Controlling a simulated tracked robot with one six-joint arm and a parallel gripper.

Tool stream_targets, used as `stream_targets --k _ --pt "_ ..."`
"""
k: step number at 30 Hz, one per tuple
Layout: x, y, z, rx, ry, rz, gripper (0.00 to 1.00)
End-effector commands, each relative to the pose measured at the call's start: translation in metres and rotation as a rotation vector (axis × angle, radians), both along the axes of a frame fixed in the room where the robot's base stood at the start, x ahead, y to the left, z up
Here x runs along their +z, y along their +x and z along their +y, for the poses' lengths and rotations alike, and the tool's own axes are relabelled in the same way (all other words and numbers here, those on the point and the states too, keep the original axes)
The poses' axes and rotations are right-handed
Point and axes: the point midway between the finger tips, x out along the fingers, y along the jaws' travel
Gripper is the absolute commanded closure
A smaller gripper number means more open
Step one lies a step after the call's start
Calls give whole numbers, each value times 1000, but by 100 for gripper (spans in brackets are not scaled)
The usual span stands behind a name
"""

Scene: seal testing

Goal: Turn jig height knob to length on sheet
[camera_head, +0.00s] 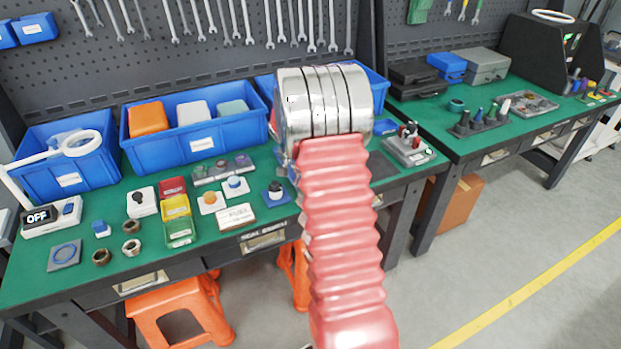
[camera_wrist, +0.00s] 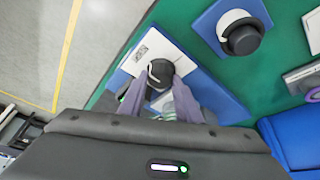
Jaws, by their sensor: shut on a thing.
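The jig in the wrist view has a blue base (camera_wrist: 215,97) and a white printed sheet (camera_wrist: 148,47) lying on it; the print is too small to read. A black round knob (camera_wrist: 160,70) with a white mark stands on it. My gripper (camera_wrist: 160,88) reaches over the jig with its two grey fingers around the knob, shut on it. The fingers hide part of the knob and base. In the head view my own arm hides the gripper and the knob it holds.
Another blue plate (camera_wrist: 209,22) with a black knob (camera_wrist: 241,36) stands close by in the wrist view. In the head view, blue bins (camera_head: 165,145) line the back of the green bench (camera_head: 130,265), and small parts, including metal rings (camera_head: 131,247), lie at the left.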

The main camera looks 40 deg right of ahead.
Motion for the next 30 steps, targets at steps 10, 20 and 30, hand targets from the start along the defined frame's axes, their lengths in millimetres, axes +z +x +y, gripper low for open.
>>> stream_targets --k 10,20,30 --pt "0 1 0 -8 0 -1 92" --pt "0 0 0 -7 1 -1 62" --pt "14 0 6 -7 0 -2 62"
